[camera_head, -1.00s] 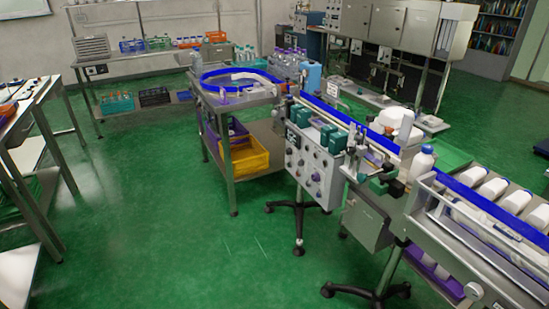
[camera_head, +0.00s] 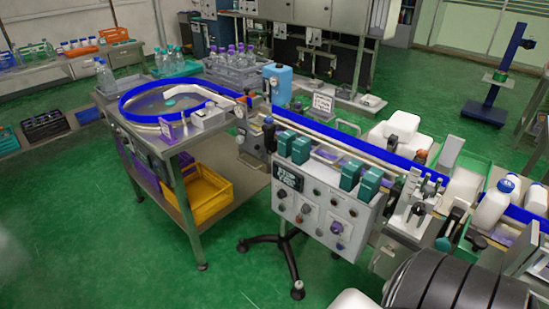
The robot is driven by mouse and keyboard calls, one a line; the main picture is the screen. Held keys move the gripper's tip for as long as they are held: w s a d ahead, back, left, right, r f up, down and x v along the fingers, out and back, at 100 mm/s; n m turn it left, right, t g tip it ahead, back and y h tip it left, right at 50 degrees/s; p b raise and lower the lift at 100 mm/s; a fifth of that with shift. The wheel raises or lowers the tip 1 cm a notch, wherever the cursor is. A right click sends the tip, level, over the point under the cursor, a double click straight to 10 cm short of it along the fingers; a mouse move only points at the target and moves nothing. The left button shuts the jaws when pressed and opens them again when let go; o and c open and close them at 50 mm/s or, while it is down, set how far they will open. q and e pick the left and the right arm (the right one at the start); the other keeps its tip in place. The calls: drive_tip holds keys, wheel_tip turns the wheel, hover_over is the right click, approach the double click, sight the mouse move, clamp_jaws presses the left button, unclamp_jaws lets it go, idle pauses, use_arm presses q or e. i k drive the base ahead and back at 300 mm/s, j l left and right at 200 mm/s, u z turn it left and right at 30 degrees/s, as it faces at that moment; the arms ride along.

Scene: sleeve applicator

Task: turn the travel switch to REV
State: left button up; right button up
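The control panel (camera_head: 328,212) is a light grey box on the front of the conveyor machine, right of the picture's middle. It carries a small dark display (camera_head: 287,178) and several knobs and buttons, among them a purple knob (camera_head: 337,228). The labels are too small to read, so I cannot tell which one is the travel switch or how it is set. Neither of my grippers is in view. A black ribbed part and a white part at the bottom right seem to be my own arm, in front of the machine's lower right.
A conveyor with blue rails (camera_head: 345,135) runs behind the panel, with white bottles (camera_head: 493,202) at the right. A round blue-rimmed turntable (camera_head: 172,100) stands on a steel table left of it. A wheeled stand base (camera_head: 285,258) is under the panel. Green floor (camera_head: 90,235) is clear at left.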

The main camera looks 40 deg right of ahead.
sight(307, 208)
drive_tip(key=i+z, duration=0.4)
drive_tip(key=i+j+z, duration=0.2)
drive_tip(key=z, duration=0.2)
drive_tip(key=i+j+z, duration=0.4)
